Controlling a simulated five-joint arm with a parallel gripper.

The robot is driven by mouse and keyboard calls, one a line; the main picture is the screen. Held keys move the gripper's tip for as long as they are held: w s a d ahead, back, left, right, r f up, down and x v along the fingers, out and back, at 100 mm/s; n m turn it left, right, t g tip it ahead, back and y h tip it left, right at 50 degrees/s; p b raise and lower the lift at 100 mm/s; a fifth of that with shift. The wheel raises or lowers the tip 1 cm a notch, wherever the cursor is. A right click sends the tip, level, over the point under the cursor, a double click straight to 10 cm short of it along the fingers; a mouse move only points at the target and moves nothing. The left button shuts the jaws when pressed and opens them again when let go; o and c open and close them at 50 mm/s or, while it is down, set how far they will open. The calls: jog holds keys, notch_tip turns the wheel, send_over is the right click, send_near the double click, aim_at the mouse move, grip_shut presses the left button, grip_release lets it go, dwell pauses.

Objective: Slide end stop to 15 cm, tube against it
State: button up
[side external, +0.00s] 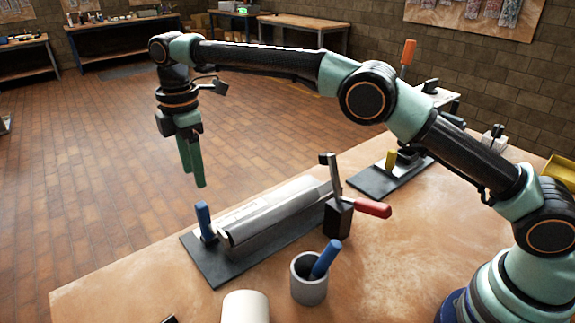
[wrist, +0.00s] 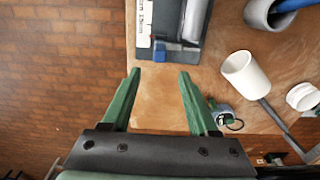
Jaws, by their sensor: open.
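The end stop, with an upright blue handle (side external: 203,218), stands at the near-left end of a dark fixture plate (side external: 205,267). It also shows in the wrist view (wrist: 160,50). A grey metal tube (side external: 280,213) lies lengthwise on the plate, its near end close to the stop; I cannot tell whether they touch. The tube shows at the top of the wrist view (wrist: 196,18). A white printed scale (wrist: 144,20) runs beside it; its reading is not legible. My gripper (side external: 193,180) is open and empty, raised above and beyond the stop's end of the plate. Its fingers (wrist: 160,75) point toward the stop.
A clamp with a red handle (side external: 372,208) stands beside the tube. A grey cup (side external: 309,285) holding a blue-handled tool and a white cylinder (side external: 246,308) stand in front. The table's left corner is bare.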

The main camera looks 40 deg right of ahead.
aim_at(201, 205)
notch_tip(201, 205, down, 11)
jog(key=shift+r, duration=0.15)
dwell(0.4)
grip_shut()
jog(key=shift+s, duration=0.1)
dwell(1.1)
